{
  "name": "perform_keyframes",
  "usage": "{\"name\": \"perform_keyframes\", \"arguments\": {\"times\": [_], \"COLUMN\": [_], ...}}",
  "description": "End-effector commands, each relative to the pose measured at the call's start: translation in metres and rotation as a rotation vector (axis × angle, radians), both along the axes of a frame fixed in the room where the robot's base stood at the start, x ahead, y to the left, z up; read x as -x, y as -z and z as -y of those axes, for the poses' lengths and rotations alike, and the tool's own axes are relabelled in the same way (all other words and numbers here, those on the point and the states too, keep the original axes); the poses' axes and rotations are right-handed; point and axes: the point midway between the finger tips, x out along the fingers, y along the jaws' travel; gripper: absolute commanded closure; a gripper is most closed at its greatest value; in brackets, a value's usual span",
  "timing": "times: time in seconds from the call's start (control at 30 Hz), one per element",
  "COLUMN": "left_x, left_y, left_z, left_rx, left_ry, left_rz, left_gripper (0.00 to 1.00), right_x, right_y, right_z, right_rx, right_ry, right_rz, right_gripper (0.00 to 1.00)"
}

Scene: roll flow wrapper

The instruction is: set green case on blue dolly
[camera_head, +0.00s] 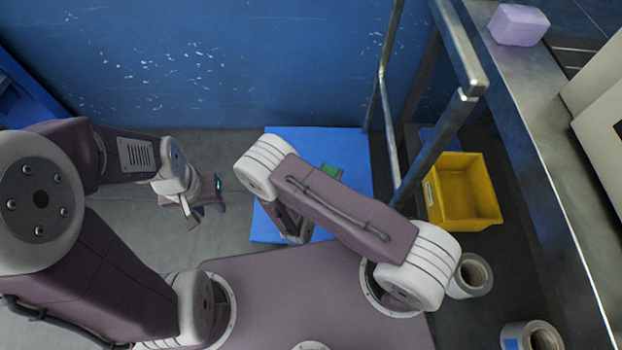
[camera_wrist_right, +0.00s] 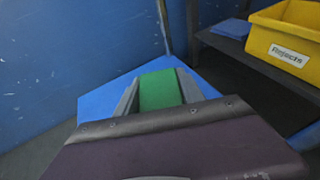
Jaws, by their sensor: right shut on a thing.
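The green case (camera_head: 331,171) shows as a small patch beside my right arm, over the blue dolly (camera_head: 295,138). In the right wrist view the green case (camera_wrist_right: 160,90) sits between the two fingers of my right gripper (camera_wrist_right: 158,84), which is shut on it. The blue dolly (camera_wrist_right: 108,100) lies flat behind and around it there. I cannot tell whether the case touches the dolly. In the head view my right arm hides most of that gripper and part of the dolly. My left gripper (camera_head: 192,212) hangs over the grey floor left of the dolly; its finger gap is unclear.
A yellow bin (camera_head: 463,190) labelled "Rejects" stands right of the dolly, past a metal rail (camera_head: 440,135). A metal counter (camera_head: 530,110) carries a lilac block (camera_head: 518,25). Two rolls (camera_head: 470,276) lie low at right. A blue wall (camera_head: 220,60) closes the back.

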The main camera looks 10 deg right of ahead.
Motion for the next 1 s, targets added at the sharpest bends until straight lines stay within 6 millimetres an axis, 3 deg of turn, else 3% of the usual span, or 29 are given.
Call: {"name": "perform_keyframes", "arguments": {"times": [0.03, 0.2, 0.4, 0.6, 0.83, 1.0], "left_x": [0.0, 0.0, 0.0, 0.0, 0.0, 0.0], "left_y": [0.013, 0.033, 0.045, 0.047, 0.079, 0.075], "left_z": [0.0, 0.0, 0.0, 0.0, 0.0, 0.0], "left_rx": [0.0, 0.0, 0.0, 0.0, 0.0, 0.0], "left_ry": [0.0, 0.0, 0.0, 0.0, 0.0, 0.0], "left_rz": [0.0, 0.0, 0.0, 0.0, 0.0, 0.0], "left_gripper": [0.64, 0.64, 0.64, 0.64, 0.64, 0.64], "right_x": [-0.007, -0.029, -0.045, -0.046, -0.046, -0.046], "right_y": [0.012, 0.032, 0.042, 0.044, 0.085, 0.081], "right_z": [-0.008, -0.031, -0.049, -0.051, -0.051, -0.051], "right_rx": [-0.004, -0.003, -0.001, 0.001, 0.001, 0.001], "right_ry": [0.001, 0.002, 0.001, 0.001, 0.001, 0.001], "right_rz": [0.004, 0.003, 0.002, -0.001, -0.001, -0.001], "right_gripper": [1.0, 1.0, 1.0, 1.0, 1.0, 1.0]}}
